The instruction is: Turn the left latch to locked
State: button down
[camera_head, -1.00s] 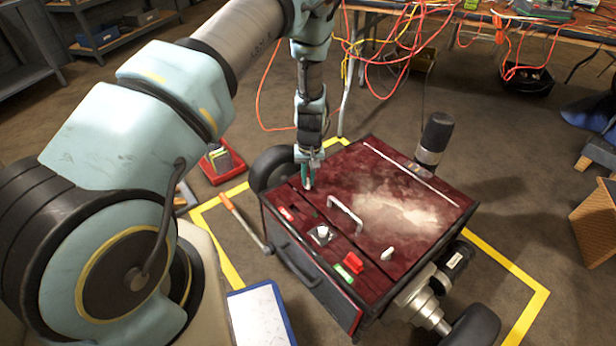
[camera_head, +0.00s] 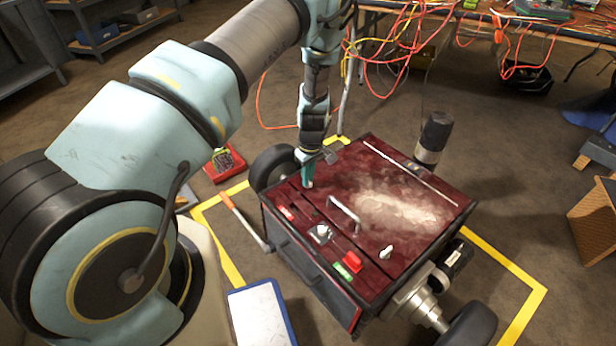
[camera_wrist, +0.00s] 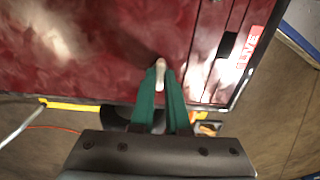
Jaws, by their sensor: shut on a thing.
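The red machine (camera_head: 380,200) has a worn lid with two small pale latches. The left latch is at the lid's back left corner, hidden behind my fingers in the head view. In the wrist view the left latch (camera_wrist: 160,70) shows as a small pale knob between my green fingertips. My gripper (camera_head: 307,183) points down and is shut on the left latch; the wrist view also shows my gripper (camera_wrist: 161,80) there. The right latch (camera_head: 386,252) stands free near the lid's front right.
A lid handle (camera_head: 344,213), a silver knob (camera_head: 321,234) and a red button (camera_head: 353,262) are on the machine's top. An orange-handled lever (camera_head: 236,212) leans at its left. Cables (camera_head: 400,50) hang from the bench behind.

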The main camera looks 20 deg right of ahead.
dwell(0.4)
jog(key=c, duration=0.9)
grip_release()
jog(key=shift+r, duration=0.1)
notch_tip(320, 180, up, 11)
jog(key=p, duration=0.1)
jog(key=shift+d+f, duration=0.2)
jog(key=shift+d, duration=0.05)
jog(key=shift+s, duration=0.1)
